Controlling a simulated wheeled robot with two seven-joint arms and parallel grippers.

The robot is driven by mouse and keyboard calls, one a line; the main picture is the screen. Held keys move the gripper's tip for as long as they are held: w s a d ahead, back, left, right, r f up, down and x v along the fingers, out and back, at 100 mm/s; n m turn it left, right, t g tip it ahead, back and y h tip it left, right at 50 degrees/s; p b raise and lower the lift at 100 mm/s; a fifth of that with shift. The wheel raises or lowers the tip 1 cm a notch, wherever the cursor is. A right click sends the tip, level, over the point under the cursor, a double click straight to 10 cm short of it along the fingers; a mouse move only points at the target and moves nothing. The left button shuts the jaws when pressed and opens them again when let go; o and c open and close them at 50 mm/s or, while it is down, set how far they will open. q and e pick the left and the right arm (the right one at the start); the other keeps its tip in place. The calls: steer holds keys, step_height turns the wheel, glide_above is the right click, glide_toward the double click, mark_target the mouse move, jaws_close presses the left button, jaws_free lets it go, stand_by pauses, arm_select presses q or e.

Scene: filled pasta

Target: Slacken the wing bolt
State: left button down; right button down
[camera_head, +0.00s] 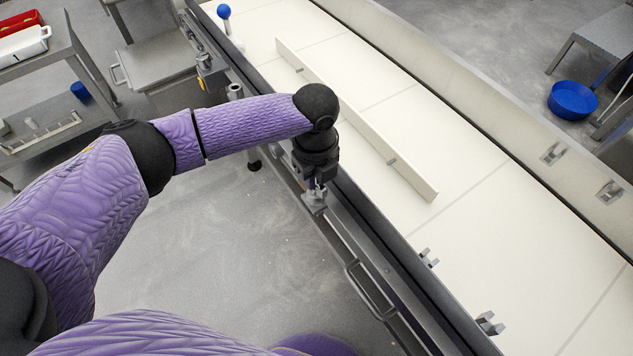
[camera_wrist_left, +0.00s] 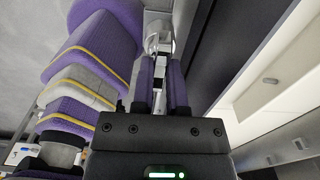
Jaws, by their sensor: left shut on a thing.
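My left gripper (camera_head: 317,184) is at the near side rail of the conveyor, pointing down, just above a small grey metal clamp block (camera_head: 314,202). In the left wrist view its two fingers (camera_wrist_left: 161,75) are close together, shut on a slim metal part, which I take to be the wing bolt (camera_wrist_left: 157,42). The bolt is mostly hidden by the fingers, and its wings cannot be made out. In the head view the gripper and wrist cover it. My right gripper is in neither view.
The pale conveyor belt (camera_head: 480,250) runs diagonally, with a long white guide bar (camera_head: 360,120) lying along it. A rail handle (camera_head: 369,291) sits nearer me. A blue knob (camera_head: 223,11) stands at the far end. A blue bowl (camera_head: 572,100) is beyond the belt. The floor on the near side is open.

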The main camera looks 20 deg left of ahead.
arm_select(q)
steer(key=n+p, duration=0.3)
steer(key=n, duration=0.1)
steer(key=r+n+p, duration=0.1)
steer(key=n+p, duration=0.2)
steer(key=shift+n, duration=0.4)
steer(key=c, duration=1)
jaws_free()
steer(key=shift+f, duration=0.4)
steer(key=o, duration=0.4)
steer(key=shift+f, duration=0.1)
steer(key=shift+o, duration=1.4)
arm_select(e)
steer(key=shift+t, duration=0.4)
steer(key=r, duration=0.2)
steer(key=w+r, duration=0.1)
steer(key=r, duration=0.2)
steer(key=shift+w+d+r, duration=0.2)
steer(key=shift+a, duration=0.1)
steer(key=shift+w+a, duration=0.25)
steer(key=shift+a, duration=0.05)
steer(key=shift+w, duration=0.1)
